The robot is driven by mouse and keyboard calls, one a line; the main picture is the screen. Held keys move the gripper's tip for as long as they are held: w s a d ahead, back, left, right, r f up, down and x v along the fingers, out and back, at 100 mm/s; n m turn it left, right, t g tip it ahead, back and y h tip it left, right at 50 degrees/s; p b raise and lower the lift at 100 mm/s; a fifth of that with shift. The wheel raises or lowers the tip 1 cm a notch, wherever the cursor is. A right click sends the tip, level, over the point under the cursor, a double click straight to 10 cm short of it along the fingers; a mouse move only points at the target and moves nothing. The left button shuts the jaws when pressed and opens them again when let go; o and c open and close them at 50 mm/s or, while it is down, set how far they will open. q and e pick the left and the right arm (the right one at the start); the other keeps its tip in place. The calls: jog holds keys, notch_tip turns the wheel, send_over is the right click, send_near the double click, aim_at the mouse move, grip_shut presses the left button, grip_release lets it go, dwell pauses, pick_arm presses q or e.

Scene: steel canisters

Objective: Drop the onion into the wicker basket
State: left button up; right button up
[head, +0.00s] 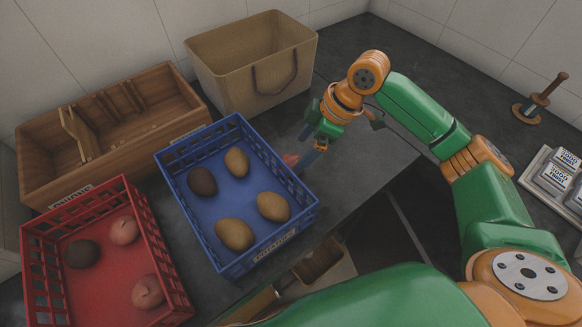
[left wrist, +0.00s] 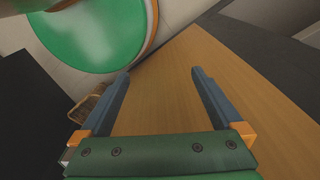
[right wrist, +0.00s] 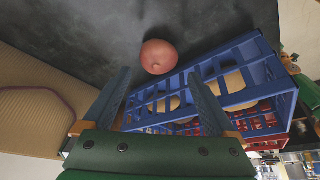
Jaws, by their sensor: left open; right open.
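A reddish onion (right wrist: 158,56) lies on the dark counter beside the blue crate. In the right wrist view it is just beyond the fingertips, centred between them. In the head view only a sliver of the onion (head: 290,159) shows between the crate and my right gripper (head: 308,153). My right gripper (right wrist: 160,74) is open and empty. A tan, woven-looking basket with a dark handle (head: 235,62) stands at the back of the counter, and its side shows in the right wrist view (right wrist: 25,128). My left gripper (left wrist: 160,73) is open and empty over a wooden surface.
The blue crate (head: 262,152) holds several potato-like items. The red crate (head: 125,196) holds pinkish round items and a dark one. A divided wooden box (head: 165,118) stands behind. A brown basket-like thing (head: 318,262) sits lower, past the counter's front edge. Counter right of the tan basket is clear.

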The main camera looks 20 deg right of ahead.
aim_at(297, 159)
jog(key=x, duration=0.6)
jog(key=shift+d+f, duration=0.15)
jog(key=shift+d, duration=0.1)
jog(key=c, duration=1.2)
